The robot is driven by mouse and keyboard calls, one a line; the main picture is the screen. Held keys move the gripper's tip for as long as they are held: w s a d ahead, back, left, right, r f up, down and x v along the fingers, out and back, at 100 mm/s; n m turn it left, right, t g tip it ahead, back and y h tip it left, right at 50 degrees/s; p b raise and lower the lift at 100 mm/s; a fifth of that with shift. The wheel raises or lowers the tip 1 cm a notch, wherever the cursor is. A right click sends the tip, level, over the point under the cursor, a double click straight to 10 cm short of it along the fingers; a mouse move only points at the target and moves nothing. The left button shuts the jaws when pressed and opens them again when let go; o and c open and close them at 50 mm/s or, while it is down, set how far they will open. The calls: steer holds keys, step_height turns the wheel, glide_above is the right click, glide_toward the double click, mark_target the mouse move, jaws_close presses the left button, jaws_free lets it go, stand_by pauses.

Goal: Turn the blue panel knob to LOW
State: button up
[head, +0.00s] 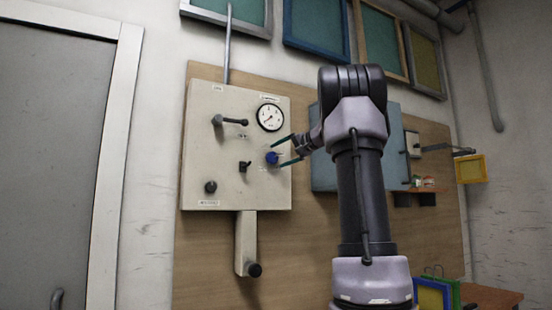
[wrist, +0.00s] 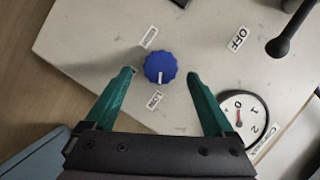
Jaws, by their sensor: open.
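The blue knob (head: 272,158) is on the right part of the pale panel (head: 225,100), below the gauge. In the wrist view the round, scalloped blue knob (wrist: 160,67) has a white mark near its lower edge, on the side of the LOW label (wrist: 153,100). Another label (wrist: 149,37), too blurred to read surely, sits above the knob. My gripper (wrist: 160,73) is open, with one teal finger on each side of the knob and gaps to both. In the head view my gripper (head: 279,154) reaches the knob from the right.
A gauge (head: 271,117) is above the knob, and in the wrist view it (wrist: 243,118) lies close to the right finger. A black lever (head: 230,121) and a small black switch (head: 244,166) are left of the knob. A blue-grey board (head: 325,172) is behind my arm.

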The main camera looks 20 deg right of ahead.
steer(key=v, duration=0.7)
steer(key=shift+s, duration=0.25)
steer(key=s+a+f+g, duration=0.3)
steer(key=s+a+f, duration=0.35)
steer(key=a, duration=0.35)
steer(key=s+a+f+n+g+h, duration=0.2)
steer(key=s+a+f, duration=0.4)
steer(key=s+f, duration=0.4)
steer(key=s+a+f+n+g+h, duration=0.1)
steer(key=s+a+f+g+h, duration=0.1)
steer(key=s+a+f, duration=0.4)
steer(key=s+f, duration=0.4)
steer(key=f, duration=0.5)
steer(key=shift+s+a+n, duration=0.25)
steer(key=shift+s+n, duration=0.1)
steer(key=shift+n, duration=0.05)
